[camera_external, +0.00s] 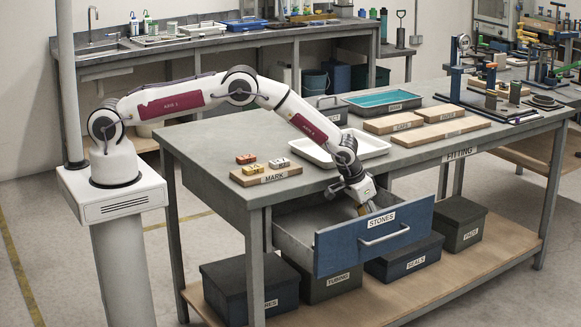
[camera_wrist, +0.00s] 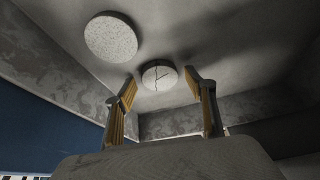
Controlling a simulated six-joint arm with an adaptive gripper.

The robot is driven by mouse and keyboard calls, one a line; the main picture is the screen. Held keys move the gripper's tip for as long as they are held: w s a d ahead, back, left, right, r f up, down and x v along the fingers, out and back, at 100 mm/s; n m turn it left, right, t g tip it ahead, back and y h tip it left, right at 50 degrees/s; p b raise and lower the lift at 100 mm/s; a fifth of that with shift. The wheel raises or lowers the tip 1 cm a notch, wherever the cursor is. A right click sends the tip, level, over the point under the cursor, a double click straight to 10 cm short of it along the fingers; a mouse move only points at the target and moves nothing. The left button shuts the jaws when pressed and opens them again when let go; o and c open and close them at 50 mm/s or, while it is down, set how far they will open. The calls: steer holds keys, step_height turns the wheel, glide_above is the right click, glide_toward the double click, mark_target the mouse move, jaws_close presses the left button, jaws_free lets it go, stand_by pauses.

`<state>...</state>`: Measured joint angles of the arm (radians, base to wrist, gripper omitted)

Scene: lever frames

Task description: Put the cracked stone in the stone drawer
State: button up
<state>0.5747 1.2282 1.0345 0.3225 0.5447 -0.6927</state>
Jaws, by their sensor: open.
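The stone drawer (camera_external: 340,255), blue-fronted and labelled STONES, is pulled open under the table in the external view. My gripper (camera_external: 362,209) reaches down into it. In the wrist view my gripper (camera_wrist: 162,82) is open, with its two yellow-padded fingers apart and nothing held. The cracked stone (camera_wrist: 157,75), a pale round disc with a dark branching crack, lies on the grey drawer floor and shows between the fingertips, apart from them. A second round speckled stone (camera_wrist: 111,38) with no visible crack lies to its left. Both stones are hidden in the external view.
The drawer walls (camera_wrist: 35,75) stand close around my gripper. Above, the table holds a wooden MARK board (camera_external: 265,174) with small blocks and a white tray (camera_external: 338,148). Lidded boxes (camera_external: 250,287) stand on the shelf below the drawer.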

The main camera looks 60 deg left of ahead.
steer(key=shift+r, duration=0.15)
steer(key=v, duration=1.2)
stand_by(1.1)
steer(key=s+a+r+t, duration=0.1)
steer(key=a+r, duration=0.3)
steer(key=r, duration=0.3)
steer(key=s+a+r, duration=0.1)
steer(key=a+r, duration=0.3)
steer(key=r, duration=0.4)
steer(key=s+a+r, duration=0.9)
steer(key=a+r, duration=0.2)
steer(key=a, duration=0.4)
steer(key=s+a+r+n, duration=0.1)
steer(key=s+a+r, duration=0.1)
steer(key=s+a, duration=0.4)
steer(key=s+a+r, duration=0.3)
steer(key=s, duration=0.4)
steer(key=s+a+f, duration=0.1)
steer(key=s+a, duration=0.1)
steer(key=s, duration=0.5)
steer(key=s+a+f, duration=0.2)
steer(key=s+a, duration=0.1)
steer(key=s, duration=0.5)
steer(key=shift+s+y, duration=0.15)
steer(key=shift+y, duration=0.15)
